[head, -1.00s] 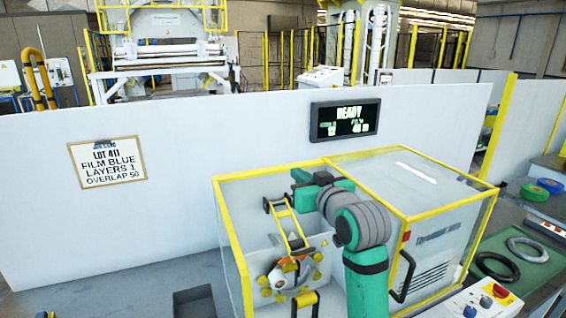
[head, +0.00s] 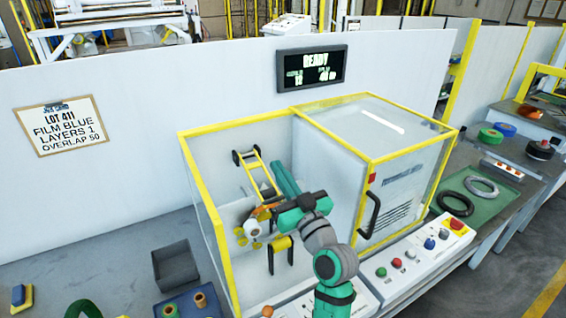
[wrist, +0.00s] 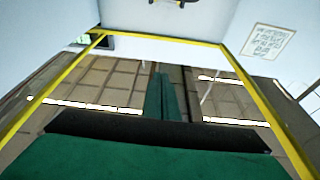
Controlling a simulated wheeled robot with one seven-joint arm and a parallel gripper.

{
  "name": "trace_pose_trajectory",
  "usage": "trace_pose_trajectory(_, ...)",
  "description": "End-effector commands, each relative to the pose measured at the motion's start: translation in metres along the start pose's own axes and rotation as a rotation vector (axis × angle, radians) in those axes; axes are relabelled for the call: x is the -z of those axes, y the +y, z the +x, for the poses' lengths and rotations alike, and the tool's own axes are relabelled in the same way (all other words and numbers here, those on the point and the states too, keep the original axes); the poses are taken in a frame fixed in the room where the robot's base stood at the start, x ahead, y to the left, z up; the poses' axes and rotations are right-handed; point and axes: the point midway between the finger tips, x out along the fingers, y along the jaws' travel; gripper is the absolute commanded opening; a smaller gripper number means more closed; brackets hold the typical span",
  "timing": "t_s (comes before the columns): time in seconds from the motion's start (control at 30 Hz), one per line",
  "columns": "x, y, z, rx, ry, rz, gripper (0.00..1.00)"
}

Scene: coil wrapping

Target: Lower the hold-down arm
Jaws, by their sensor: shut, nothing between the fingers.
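The hold-down arm (head: 254,172) is a yellow frame with dark rollers at its upper end. It stands raised and tilted inside the yellow-edged clear enclosure in the head view. Its lower end meets the coil area with yellow rollers (head: 243,238), partly hidden by my arm. My gripper (head: 277,166) is green, shut and empty, and points upward just right of the hold-down arm. I cannot tell whether they touch. In the wrist view the shut fingers (wrist: 161,76) point toward the ceiling, between yellow frame bars.
A white cabinet with a black handle (head: 370,215) stands to the right. A display (head: 311,68) reads READY. A button panel (head: 425,245) and a dark bin (head: 175,265) flank the enclosure.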

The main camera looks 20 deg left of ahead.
Motion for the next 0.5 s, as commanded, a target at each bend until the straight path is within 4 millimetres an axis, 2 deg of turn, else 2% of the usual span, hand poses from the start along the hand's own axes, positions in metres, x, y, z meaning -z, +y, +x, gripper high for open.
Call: trace_pose_trajectory(0.5, -0.0076, -0.0060, -0.0009, 0.010, -0.001, 0.003, 0.00)
